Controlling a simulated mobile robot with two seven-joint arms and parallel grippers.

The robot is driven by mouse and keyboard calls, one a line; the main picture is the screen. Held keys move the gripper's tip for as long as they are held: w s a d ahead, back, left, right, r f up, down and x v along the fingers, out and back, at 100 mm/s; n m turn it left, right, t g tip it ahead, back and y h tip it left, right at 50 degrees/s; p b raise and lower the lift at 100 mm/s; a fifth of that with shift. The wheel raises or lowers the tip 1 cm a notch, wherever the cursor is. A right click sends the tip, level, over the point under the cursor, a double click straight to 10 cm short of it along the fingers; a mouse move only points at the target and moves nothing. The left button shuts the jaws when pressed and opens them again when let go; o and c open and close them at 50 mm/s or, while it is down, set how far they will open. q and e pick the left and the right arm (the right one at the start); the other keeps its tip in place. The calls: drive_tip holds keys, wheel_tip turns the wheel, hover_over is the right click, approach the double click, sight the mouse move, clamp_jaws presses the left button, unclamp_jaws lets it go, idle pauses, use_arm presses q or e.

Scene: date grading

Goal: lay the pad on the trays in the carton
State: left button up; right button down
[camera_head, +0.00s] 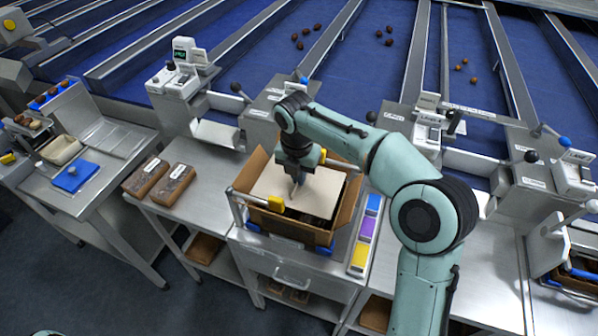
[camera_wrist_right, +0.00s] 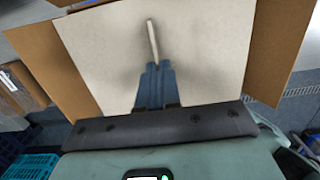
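The pad (camera_head: 312,193) is a flat beige sheet, lying within the opening of the brown cardboard carton (camera_head: 338,227). It also fills much of the right wrist view (camera_wrist_right: 100,55), where a narrow pale tab (camera_wrist_right: 152,38) rises from it. My right gripper (camera_head: 298,180) is over the pad, pointing down. Its blue fingers in the wrist view (camera_wrist_right: 154,85) are together on the tab. The trays are hidden under the pad; only a dark gap shows along the carton's edge. I cannot tell whether the pad touches them. My left gripper is out of view.
The carton's flaps stand open around it. Blocks in blue, purple and yellow (camera_head: 367,228) lie right of it. Two packed brown trays (camera_head: 160,183) stand on the left bench. Weighing stations and blue conveyor lanes (camera_head: 350,80) lie behind.

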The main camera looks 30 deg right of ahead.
wheel_tip(320, 180, down, 2)
drive_tip(key=shift+f+b, duration=0.1)
drive_tip(key=shift+b, duration=0.4)
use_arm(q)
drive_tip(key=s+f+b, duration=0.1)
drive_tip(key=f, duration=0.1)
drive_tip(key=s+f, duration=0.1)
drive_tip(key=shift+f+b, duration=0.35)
use_arm(e)
wheel_tip(320, 180, down, 5)
drive_tip(key=shift+f, duration=0.2)
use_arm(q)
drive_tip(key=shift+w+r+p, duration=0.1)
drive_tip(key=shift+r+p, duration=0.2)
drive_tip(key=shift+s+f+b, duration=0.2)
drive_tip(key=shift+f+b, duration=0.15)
use_arm(e)
drive_tip(key=shift+f, duration=0.95)
idle(0.4)
drive_tip(key=c, duration=1)
unclamp_jaws()
drive_tip(key=shift+o, duration=0.2)
